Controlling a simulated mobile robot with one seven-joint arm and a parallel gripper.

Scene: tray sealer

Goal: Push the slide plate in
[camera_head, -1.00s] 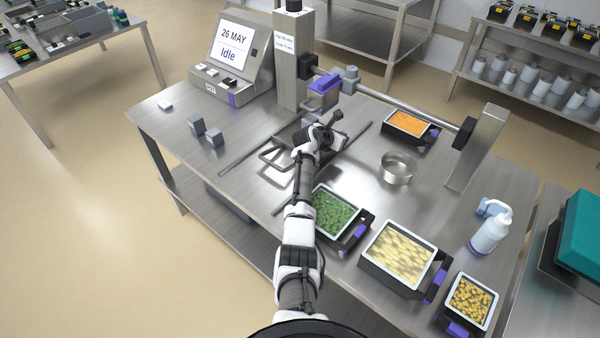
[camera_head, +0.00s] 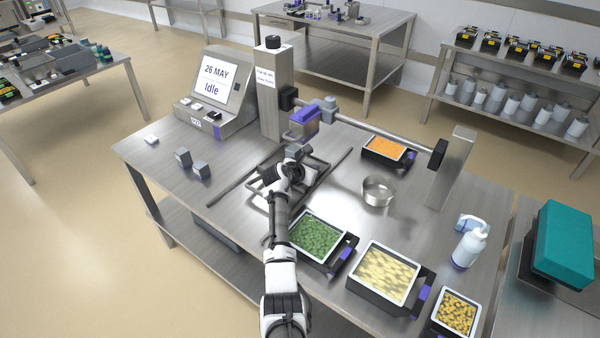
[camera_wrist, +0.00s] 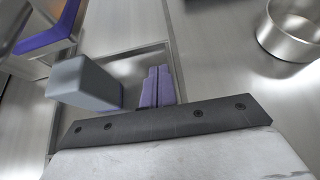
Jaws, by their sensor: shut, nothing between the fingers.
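The slide plate (camera_head: 262,186) is a dark metal frame lying between two rails on the steel table, below the sealer's purple-marked head (camera_head: 305,122). Its frame edge (camera_wrist: 125,53) also shows in the wrist view. My gripper (camera_head: 291,160) is over the plate and partly hides it. In the wrist view my purple fingertips (camera_wrist: 157,87) are together and empty, within the frame's outline. A grey block (camera_wrist: 88,82) stands just left of them, apart from the fingers in the picture. I cannot tell whether my fingers touch the plate.
The display unit (camera_head: 215,90) reads "26 MAY Idle". A horizontal bar (camera_head: 375,128) runs right to a post. A round metal bowl (camera_head: 378,190), a tray of green food (camera_head: 318,238), other filled trays and a spray bottle (camera_head: 469,243) stand right. Small grey blocks (camera_head: 201,169) lie left.

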